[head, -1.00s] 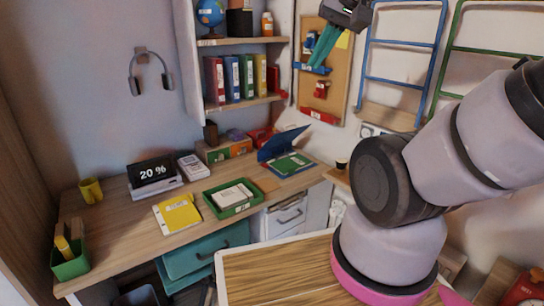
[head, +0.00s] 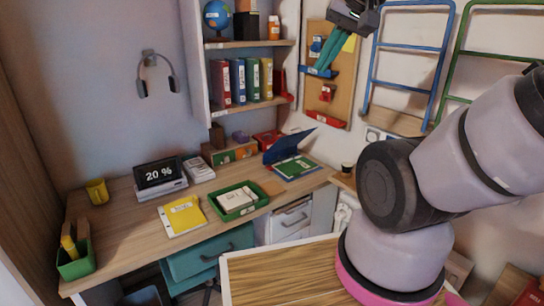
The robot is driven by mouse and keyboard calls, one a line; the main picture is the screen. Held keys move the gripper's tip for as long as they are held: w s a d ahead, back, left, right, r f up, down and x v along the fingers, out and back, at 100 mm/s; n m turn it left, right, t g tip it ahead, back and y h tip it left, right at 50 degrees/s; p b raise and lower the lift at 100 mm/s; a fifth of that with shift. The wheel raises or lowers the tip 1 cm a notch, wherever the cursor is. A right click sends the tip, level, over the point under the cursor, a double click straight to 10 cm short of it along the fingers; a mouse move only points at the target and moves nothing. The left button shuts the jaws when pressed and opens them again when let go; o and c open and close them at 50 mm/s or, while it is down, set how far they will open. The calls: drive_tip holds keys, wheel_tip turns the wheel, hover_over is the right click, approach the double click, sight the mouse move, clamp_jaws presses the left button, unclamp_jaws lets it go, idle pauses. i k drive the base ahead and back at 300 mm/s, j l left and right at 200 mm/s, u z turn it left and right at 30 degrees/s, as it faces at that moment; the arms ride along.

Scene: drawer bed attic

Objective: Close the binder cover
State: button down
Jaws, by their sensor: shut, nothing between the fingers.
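An open blue binder (head: 296,167) lies at the right end of the desk. Its blue cover (head: 286,146) stands tilted up at the back, and a green and white sheet shows on its inside. My gripper (head: 328,59) is high up in front of the cork board, above the binder and well apart from it. Its teal fingers point down and are shut, with nothing between them.
The wooden desk (head: 130,220) holds a green tray (head: 238,208), a yellow notebook (head: 182,215) and a display reading 20 % (head: 158,176). A shelf with several binders (head: 238,82) hangs behind. A green and orange box (head: 229,153) stands left of the blue binder.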

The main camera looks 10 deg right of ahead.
sight(284, 142)
drive_tip(key=i+z, duration=0.2)
drive_tip(key=i, duration=0.3)
drive_tip(key=i+j+z, duration=0.1)
drive_tip(key=i+z, duration=0.15)
drive_tip(key=i, duration=0.25)
